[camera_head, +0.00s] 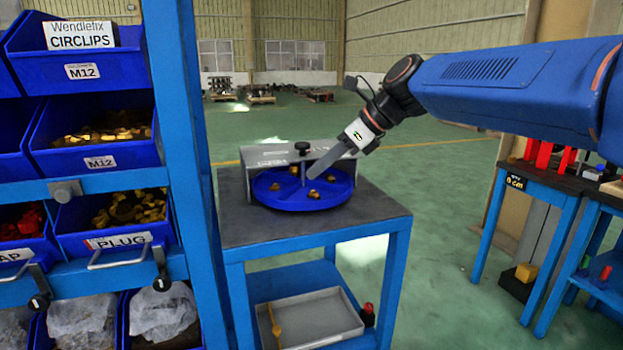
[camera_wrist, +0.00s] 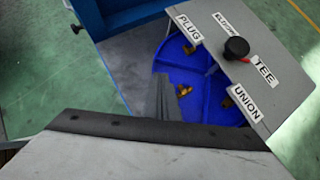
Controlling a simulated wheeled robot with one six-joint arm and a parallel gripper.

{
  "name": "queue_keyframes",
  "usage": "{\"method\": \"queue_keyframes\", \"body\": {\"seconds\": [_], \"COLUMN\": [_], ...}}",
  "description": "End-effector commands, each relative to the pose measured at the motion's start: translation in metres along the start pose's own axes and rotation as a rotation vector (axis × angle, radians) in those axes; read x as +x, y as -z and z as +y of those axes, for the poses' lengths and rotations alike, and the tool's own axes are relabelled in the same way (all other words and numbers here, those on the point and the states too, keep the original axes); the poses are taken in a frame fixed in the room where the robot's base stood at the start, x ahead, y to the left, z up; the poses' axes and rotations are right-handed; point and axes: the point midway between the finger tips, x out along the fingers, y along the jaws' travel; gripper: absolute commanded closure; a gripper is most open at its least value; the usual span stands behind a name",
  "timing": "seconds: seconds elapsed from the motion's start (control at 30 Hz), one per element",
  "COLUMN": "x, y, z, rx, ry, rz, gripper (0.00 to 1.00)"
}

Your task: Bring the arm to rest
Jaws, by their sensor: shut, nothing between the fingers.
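My arm reaches in from the right in the head view. My gripper (camera_head: 314,170) points down and to the left, with its fingers together, over a round blue divided tray (camera_head: 305,201). In the wrist view the closed gripper (camera_wrist: 163,84) shows as a thin grey bar in front of the blue tray (camera_wrist: 207,78), with nothing in it. Whether the fingertips touch the tray cannot be told. Several small brass fittings (camera_head: 313,194) lie in the tray. A grey cover plate (camera_wrist: 270,52) with a black knob (camera_wrist: 237,47) and labels PLUG, TEE and UNION hides part of it.
The tray stands on a dark-topped table (camera_head: 375,210) with blue legs. A grey bin (camera_head: 312,322) sits on its lower shelf. A blue rack of parts bins (camera_head: 107,143) stands close at left. Another blue workbench (camera_head: 562,182) stands at right, below my arm. Green floor lies between.

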Motion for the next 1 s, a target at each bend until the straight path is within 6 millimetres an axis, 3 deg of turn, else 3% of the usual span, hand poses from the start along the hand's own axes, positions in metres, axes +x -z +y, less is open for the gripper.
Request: {"method": "queue_keyframes", "body": {"seconds": [0.13, 0.27, 0.63, 1.0], "x": [-0.007, -0.016, -0.044, -0.059], "y": [0.008, 0.039, 0.183, 0.327], "z": [0.003, 0.013, 0.067, 0.127], "rx": [-0.039, -0.187, -0.882, -1.571], "ry": [0.009, 0.039, 0.063, -0.128], "rz": [0.012, 0.062, 0.336, 0.633], "gripper": [1.0, 1.0, 1.0, 1.0]}}
